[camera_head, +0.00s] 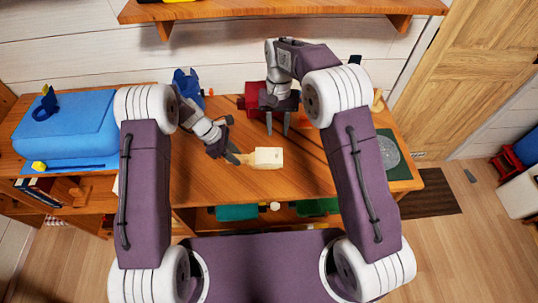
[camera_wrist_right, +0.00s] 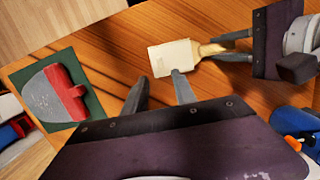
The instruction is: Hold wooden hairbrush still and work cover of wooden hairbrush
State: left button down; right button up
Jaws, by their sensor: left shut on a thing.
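The wooden hairbrush (camera_head: 248,160) is pale and lies low over the middle of the wooden table, its handle (camera_wrist_right: 210,49) pointing to my left gripper. A cream, block-shaped cover (camera_head: 269,156) is on its head end; the cover also shows in the right wrist view (camera_wrist_right: 172,59). My left gripper (camera_head: 236,157) is shut on the handle; its fingers also show in the right wrist view (camera_wrist_right: 231,46). My right gripper (camera_head: 278,131) is open and empty, behind the cover, fingers apart and pointing down toward the table. In the right wrist view its fingertips (camera_wrist_right: 158,82) are close to the cover.
A green mat (camera_head: 407,170) with a grey, red-handled tool (camera_wrist_right: 52,94) lies at the table's right end. A dark red object (camera_head: 252,99) and a blue object (camera_head: 187,82) stand at the back. A blue case (camera_head: 65,138) is at left. The table in front of the brush is clear.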

aim_at(277, 151)
jog(key=f, duration=0.3)
jog(key=s+f, duration=0.1)
jog(key=f, duration=0.5)
jog(key=shift+s+f, duration=0.25)
jog(key=shift+f, duration=0.1)
grip_shut()
